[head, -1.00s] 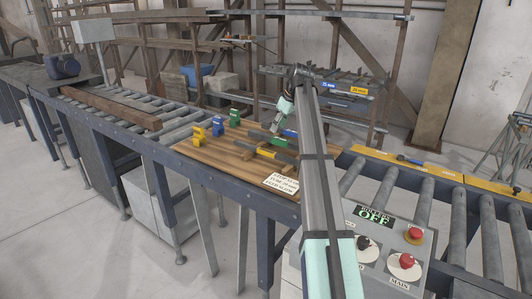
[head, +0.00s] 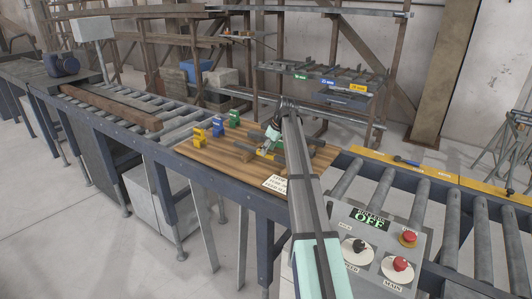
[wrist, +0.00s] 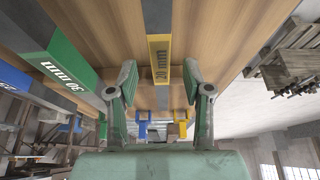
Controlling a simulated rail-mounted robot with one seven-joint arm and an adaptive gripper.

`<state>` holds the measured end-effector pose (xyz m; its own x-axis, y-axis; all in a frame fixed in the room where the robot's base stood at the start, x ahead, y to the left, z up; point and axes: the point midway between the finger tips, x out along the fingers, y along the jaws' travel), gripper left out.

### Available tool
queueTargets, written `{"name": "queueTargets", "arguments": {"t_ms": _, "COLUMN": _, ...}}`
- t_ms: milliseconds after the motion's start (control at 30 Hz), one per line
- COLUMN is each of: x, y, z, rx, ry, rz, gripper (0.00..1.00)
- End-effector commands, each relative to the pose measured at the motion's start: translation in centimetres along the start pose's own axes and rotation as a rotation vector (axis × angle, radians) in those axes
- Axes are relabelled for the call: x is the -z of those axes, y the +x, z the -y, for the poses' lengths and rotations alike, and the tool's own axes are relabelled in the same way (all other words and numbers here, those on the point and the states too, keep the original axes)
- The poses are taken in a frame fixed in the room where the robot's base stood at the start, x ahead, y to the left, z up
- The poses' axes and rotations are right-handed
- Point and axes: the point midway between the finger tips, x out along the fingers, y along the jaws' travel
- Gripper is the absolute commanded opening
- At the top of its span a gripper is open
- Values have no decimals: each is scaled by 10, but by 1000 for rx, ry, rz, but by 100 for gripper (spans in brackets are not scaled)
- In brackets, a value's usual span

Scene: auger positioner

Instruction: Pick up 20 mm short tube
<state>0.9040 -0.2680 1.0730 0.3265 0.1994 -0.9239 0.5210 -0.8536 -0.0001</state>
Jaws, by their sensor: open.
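The 20 mm short tube is a grey bar with a yellow band marked "20 mm" (wrist: 160,60) in the wrist view. In the head view its yellow band (head: 266,155) shows on the wooden board, partly behind my arm. My gripper (wrist: 163,85) is open, with one finger on each side of the tube's line in the wrist view. In the head view my gripper (head: 271,140) is low over the board by the tubes. I cannot tell whether the fingers touch the tube.
In the wrist view a green-banded 30 mm tube (wrist: 65,75) lies to the left, with a blue-banded one (wrist: 18,82) beyond it. Yellow (head: 199,137), blue (head: 217,127) and green (head: 234,119) stands line the board's far left. A control panel (head: 372,245) stands at the front right.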

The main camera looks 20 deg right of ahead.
Motion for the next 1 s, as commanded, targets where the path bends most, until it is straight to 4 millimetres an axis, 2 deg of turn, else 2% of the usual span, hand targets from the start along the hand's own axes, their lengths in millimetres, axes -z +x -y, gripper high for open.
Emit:
{"name": "queueTargets", "arguments": {"t_ms": 133, "x": 0, "y": 14, "z": 1, "rx": 1, "ry": -1, "rz": 1, "gripper": 50}}
{"name": "queueTargets", "arguments": {"t_ms": 367, "x": 0, "y": 17, "z": 1, "rx": 0, "ry": -1, "rz": 0, "gripper": 50}}
{"name": "queueTargets", "arguments": {"t_ms": 467, "x": 0, "y": 17, "z": 1, "rx": 0, "ry": -1, "rz": 0, "gripper": 18}}
{"name": "queueTargets", "arguments": {"t_ms": 500, "x": 0, "y": 17, "z": 1, "rx": 0, "ry": -1, "rz": 0, "gripper": 4}}
{"name": "queueTargets", "arguments": {"t_ms": 533, "x": 0, "y": 17, "z": 1, "rx": 0, "ry": -1, "rz": 0, "gripper": 0}}
{"name": "queueTargets", "arguments": {"t_ms": 1000, "x": 2, "y": 14, "z": 0, "rx": 0, "ry": -1, "rz": -1, "gripper": 0}}
